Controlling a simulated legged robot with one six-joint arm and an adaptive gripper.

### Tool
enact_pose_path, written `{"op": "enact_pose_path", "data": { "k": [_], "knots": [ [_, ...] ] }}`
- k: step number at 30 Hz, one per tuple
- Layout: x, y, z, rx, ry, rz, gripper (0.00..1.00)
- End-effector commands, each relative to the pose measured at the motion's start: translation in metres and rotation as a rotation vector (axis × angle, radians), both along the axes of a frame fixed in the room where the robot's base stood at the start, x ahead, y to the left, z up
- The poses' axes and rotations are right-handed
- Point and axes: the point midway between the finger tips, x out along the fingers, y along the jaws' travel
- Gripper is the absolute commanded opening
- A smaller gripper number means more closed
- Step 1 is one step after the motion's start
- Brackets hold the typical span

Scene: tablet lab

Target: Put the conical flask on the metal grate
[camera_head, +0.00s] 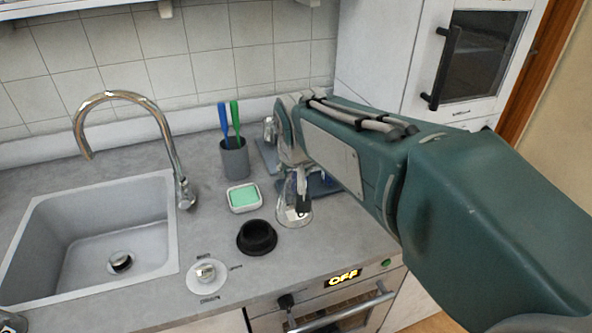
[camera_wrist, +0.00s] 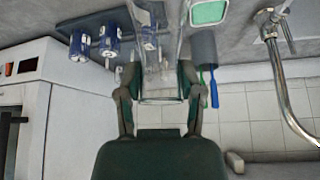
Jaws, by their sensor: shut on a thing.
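The clear conical flask (camera_head: 292,212) is at the right of the counter in the head view, partly hidden by my gripper (camera_head: 301,190). In the wrist view the flask (camera_wrist: 158,88) is between the two fingers of my gripper (camera_wrist: 158,76), which is shut on it. The flask looks upright; I cannot tell whether its base touches the counter. I cannot make out a metal grate for certain. A black round piece (camera_head: 257,237) and a white round piece (camera_head: 206,274) lie on the counter left of the flask.
A green sponge in a white dish (camera_head: 244,197) and a grey cup (camera_head: 234,157) with two brushes stand left of my gripper. A sink (camera_head: 100,235) with a curved tap (camera_head: 165,130) is further left. Blue-and-clear jars (camera_wrist: 108,42) stand on a dark tray (camera_wrist: 92,20).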

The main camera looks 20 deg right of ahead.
Motion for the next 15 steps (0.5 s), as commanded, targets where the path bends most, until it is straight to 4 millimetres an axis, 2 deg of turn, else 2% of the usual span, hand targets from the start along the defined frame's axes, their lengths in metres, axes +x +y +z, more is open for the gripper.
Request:
{"op": "enact_pose_path", "data": {
  "k": [7, 15],
  "knots": [
    [0.037, -0.042, -0.025, 0.001, 0.003, -0.005, 0.00],
    [0.062, -0.064, -0.067, 0.001, 0.002, -0.002, 0.00]
  ]
}}
